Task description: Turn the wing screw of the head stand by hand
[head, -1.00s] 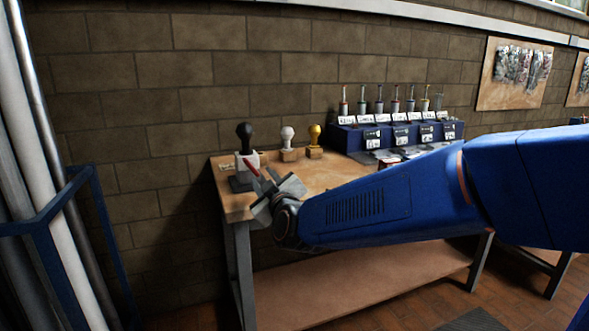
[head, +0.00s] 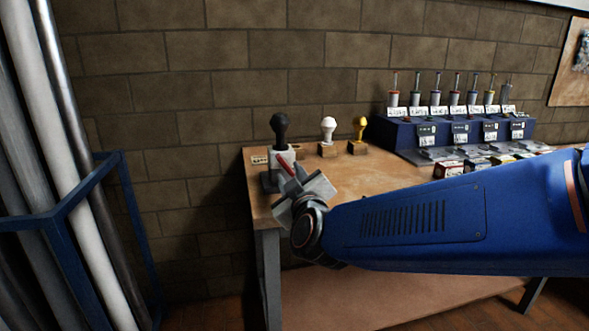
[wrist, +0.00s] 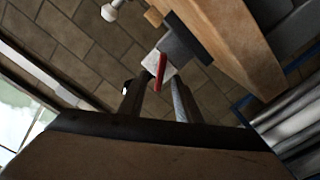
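The head stand (head: 281,160) stands at the left end of the workbench, with a black head on top, a white block and a dark base. A red wing screw (head: 287,167) sticks out from its white block toward my gripper. My gripper (head: 302,188) is in front of the stand and partly hides its base. In the wrist view the red wing screw (wrist: 160,72) shows ahead of the gap between my two fingers (wrist: 157,88), its near end about level with the tips. The fingers are apart; I see no contact.
A white-headed stand (head: 328,136) and a yellow one (head: 358,135) stand to the right on the workbench (head: 263,186). A blue rack (head: 400,133) with several handled tools is farther right. A blue frame with pipes (head: 130,215) stands left of the bench.

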